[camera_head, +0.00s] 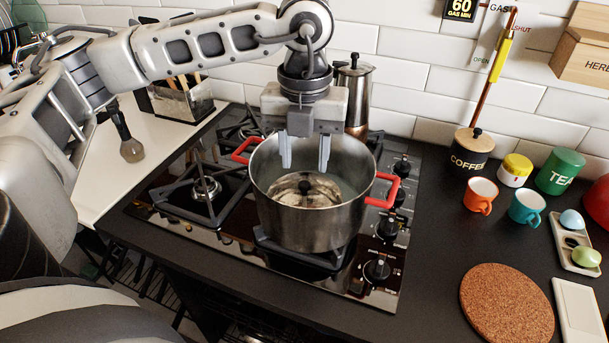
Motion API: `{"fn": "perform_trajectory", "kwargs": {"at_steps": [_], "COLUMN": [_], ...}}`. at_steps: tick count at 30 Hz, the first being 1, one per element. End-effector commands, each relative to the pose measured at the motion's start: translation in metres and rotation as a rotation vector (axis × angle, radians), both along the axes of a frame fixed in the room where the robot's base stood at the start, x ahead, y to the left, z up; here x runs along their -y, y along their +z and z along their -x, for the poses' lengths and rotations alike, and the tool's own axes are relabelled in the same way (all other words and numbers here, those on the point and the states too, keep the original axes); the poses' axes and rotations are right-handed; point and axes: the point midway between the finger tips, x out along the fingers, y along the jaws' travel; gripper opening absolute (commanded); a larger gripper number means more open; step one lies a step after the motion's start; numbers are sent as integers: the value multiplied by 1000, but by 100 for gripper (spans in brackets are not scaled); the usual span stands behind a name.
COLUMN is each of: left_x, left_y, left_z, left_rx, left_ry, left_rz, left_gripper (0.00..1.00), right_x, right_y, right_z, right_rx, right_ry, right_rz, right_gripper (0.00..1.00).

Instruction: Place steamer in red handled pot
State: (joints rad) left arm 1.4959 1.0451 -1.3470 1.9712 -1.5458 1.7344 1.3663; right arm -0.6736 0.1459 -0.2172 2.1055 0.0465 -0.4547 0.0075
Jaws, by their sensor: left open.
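The red-handled pot (310,222) is a steel pot standing on the front burner of the gas hob. The steamer (290,189), a shiny metal piece with a dark knob at its centre, lies down inside the pot. It looks roughly level, but the pot's wall hides its lower part. My left gripper (305,163) points straight down over the pot, its two pale fingers apart and empty. The fingertips are at about the rim's height in the picture, above the steamer and apart from its knob. My right gripper is not in view.
A moka-style metal pot (355,92) stands behind my left gripper. Hob knobs (377,270) line the hob's right side. A coffee jar (470,152), an orange cup (480,195), a teal cup (526,207) and a cork mat (506,303) occupy the right counter.

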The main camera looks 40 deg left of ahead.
Motion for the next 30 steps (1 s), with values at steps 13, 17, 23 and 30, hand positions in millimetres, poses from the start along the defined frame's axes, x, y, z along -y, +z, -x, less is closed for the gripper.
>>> {"fn": "perform_trajectory", "kwargs": {"at_steps": [13,17,23,30], "left_x": [0,0,0,0], "left_y": [54,55,55,54], "left_z": [0,0,0,0], "left_rx": [-1,-1,-1,-1], "left_ry": [0,0,0,0], "left_rz": [0,0,0,0], "left_gripper": [41,41,41,41], "right_x": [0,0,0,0], "right_y": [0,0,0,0], "right_z": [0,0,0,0], "right_rx": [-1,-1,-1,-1], "right_ry": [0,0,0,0], "right_rz": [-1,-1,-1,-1], "right_gripper": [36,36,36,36]}}
